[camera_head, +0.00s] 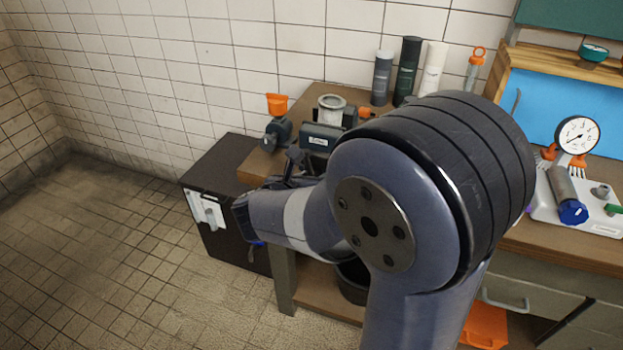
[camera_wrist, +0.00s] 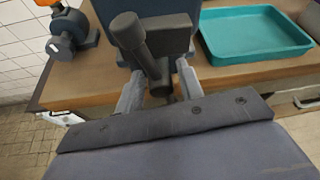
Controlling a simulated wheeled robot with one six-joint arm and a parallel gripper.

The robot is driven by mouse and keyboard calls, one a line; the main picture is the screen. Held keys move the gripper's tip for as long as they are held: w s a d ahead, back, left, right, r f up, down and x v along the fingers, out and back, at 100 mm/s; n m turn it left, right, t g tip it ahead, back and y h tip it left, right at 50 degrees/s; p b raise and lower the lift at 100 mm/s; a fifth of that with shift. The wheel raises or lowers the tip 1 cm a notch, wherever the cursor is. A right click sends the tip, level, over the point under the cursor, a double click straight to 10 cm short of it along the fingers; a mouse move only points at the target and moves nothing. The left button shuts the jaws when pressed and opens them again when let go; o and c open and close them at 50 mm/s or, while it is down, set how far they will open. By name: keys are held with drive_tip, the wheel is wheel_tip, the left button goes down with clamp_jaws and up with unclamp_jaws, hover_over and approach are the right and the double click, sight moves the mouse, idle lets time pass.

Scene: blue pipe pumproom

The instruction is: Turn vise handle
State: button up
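The vise (camera_head: 318,137), dark grey-green with a pale label, sits at the bench's left front corner in the head view. In the wrist view its dark grey handle (camera_wrist: 151,58), a bar with a round knob end, stands tilted in front of a dark block of the vise (camera_wrist: 172,40). My gripper (camera_wrist: 160,88) has its two light grey fingers apart, one on each side of the handle's lower part. A gap shows on both sides, and I see no firm contact. In the head view my arm hides much of the gripper and part of the vise.
A teal tray (camera_wrist: 255,34) lies on the bench right of the vise. A small valve-like part with an orange top (camera_head: 277,127) stands left of it. Several bottles (camera_head: 407,70) stand behind. A dark cabinet (camera_head: 222,170) stands left of the bench; the floor farther left is clear.

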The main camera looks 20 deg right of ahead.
drive_tip(key=shift+o, duration=0.8)
drive_tip(key=v, duration=1.1)
drive_tip(key=shift+d, duration=0.1)
drive_tip(key=shift+c, duration=0.2)
